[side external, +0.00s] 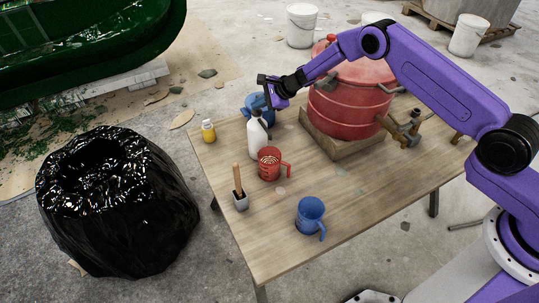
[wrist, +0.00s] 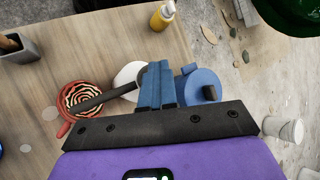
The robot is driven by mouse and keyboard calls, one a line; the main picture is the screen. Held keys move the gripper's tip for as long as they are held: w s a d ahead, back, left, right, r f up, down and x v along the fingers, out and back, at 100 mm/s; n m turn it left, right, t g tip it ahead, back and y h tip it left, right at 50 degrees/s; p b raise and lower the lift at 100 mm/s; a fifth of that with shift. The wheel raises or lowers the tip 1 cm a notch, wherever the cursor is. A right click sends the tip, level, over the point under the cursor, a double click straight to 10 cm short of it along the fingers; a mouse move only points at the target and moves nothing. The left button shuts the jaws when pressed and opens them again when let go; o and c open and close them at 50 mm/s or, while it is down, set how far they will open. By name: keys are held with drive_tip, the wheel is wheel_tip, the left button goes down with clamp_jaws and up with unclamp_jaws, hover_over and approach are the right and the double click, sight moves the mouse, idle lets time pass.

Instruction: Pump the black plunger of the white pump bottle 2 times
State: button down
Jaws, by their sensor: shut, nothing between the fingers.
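The white pump bottle (side external: 257,140) stands upright on the wooden table, left of the red drum, with its black plunger (side external: 256,112) on top. In the wrist view the bottle (wrist: 127,74) is partly hidden, and the plunger's dark spout (wrist: 98,101) reaches left across the red mug. My gripper (side external: 269,104) is shut and empty, pointing down close to the plunger top. In the wrist view its fingers (wrist: 155,68) are together beside the spout's right end. I cannot tell whether they touch the plunger.
A red mug (side external: 269,164) stands just in front of the bottle, with a blue pot (side external: 252,101) behind. A yellow bottle (side external: 208,131), a grey cup with a wooden handle (side external: 240,201) and a blue mug (side external: 310,214) stand nearby. The red drum (side external: 345,105) is to the right.

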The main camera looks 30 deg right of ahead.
drive_tip(key=shift+f, duration=0.25)
drive_tip(key=shift+s+d+f, duration=0.1)
drive_tip(key=shift+s+f, duration=0.1)
drive_tip(key=shift+f, duration=0.2)
drive_tip(key=shift+s, duration=0.1)
idle(0.4)
drive_tip(key=shift+w+r, duration=0.2)
drive_tip(key=shift+r, duration=2.95)
